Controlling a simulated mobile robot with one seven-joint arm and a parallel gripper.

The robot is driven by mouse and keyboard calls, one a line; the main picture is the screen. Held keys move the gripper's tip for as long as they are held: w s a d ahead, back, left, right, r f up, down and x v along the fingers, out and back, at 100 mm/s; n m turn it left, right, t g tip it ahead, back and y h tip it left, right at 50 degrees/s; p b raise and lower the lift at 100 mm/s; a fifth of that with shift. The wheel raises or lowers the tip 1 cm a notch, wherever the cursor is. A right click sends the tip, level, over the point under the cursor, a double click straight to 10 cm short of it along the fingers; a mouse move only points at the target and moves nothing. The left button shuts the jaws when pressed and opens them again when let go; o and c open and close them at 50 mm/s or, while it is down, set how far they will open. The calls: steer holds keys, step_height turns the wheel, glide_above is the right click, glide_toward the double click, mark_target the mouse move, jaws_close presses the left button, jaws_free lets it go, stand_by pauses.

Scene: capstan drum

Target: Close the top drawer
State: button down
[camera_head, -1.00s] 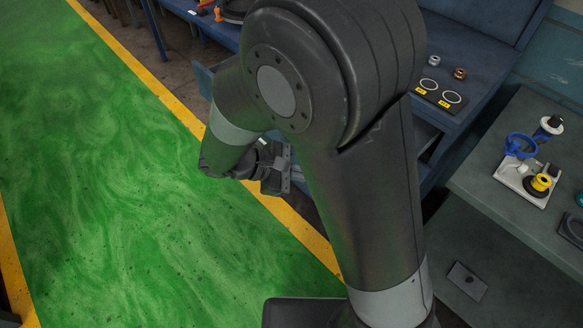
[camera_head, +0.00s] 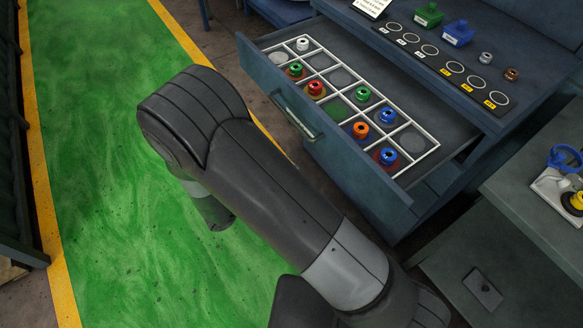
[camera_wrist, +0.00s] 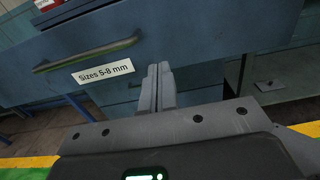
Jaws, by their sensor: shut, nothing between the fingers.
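The top drawer (camera_head: 355,165) stands pulled out from the blue workbench in the head view. Its tray holds several coloured round pieces in a white grid, with some cells empty. The drawer's handle (camera_head: 299,116) is on its front, which faces the green floor. In the wrist view the drawer front (camera_wrist: 205,38) carries a dark bar handle (camera_wrist: 87,52) and a label reading "Sizes 5-8 mm" (camera_wrist: 103,72). My gripper (camera_wrist: 158,72) is shut and empty, pointing at the drawer front, right of the label. Whether the fingertips touch the front I cannot tell. The gripper is hidden in the head view.
The workbench top has a dark board with rings (camera_head: 445,65), a green bin (camera_head: 429,14) and a blue bin (camera_head: 458,33). A grey cabinet (camera_head: 530,225) stands at right. The green floor (camera_head: 95,200) left of the drawer is open.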

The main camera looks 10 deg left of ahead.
mark_target(408, 102)
steer(key=x, duration=1.1)
steer(key=x, duration=3.3)
steer(key=shift+w+d+f, duration=0.15)
steer(key=shift+w+d, duration=0.2)
steer(key=shift+d, duration=0.05)
